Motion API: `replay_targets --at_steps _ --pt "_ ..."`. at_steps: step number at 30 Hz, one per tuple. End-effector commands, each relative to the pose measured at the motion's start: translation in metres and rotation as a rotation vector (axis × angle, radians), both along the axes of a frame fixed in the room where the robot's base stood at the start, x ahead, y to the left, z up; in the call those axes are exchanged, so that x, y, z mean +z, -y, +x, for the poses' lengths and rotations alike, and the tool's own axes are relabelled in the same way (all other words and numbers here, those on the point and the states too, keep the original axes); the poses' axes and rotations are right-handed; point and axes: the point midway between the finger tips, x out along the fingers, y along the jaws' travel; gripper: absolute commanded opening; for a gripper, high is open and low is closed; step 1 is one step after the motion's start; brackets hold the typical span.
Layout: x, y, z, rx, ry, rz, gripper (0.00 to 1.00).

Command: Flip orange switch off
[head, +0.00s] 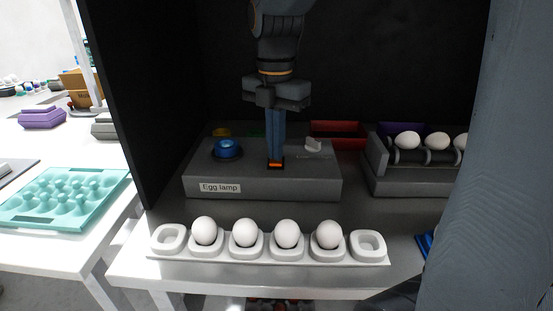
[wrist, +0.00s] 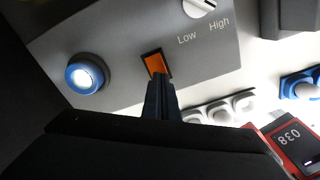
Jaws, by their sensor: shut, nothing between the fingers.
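The orange switch (wrist: 155,63) sits in a dark frame on the top of the grey egg lamp box (head: 263,187). It also shows in the head view (head: 276,165), just below my fingertips. My gripper (head: 275,155) points straight down over the switch with its fingers closed together and nothing held. In the wrist view the fingertips (wrist: 160,78) are at the near edge of the switch and cover part of it. I cannot tell whether they touch it, or which way the switch is tilted.
A blue round knob (head: 227,148) with a bright centre is left of the switch, and a white dial (head: 313,145) is to its right. A white egg tray (head: 212,257) with several eggs stands in front. An egg roller unit (head: 408,184) is at the right. Dark walls enclose the back and left.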

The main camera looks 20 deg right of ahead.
Motion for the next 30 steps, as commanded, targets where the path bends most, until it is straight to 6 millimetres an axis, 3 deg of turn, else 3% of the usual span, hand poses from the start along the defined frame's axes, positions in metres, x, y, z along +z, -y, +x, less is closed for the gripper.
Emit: replay_targets --at_steps 30 --pt "-0.007 0.0 0.0 0.0 -0.001 0.0 0.0"
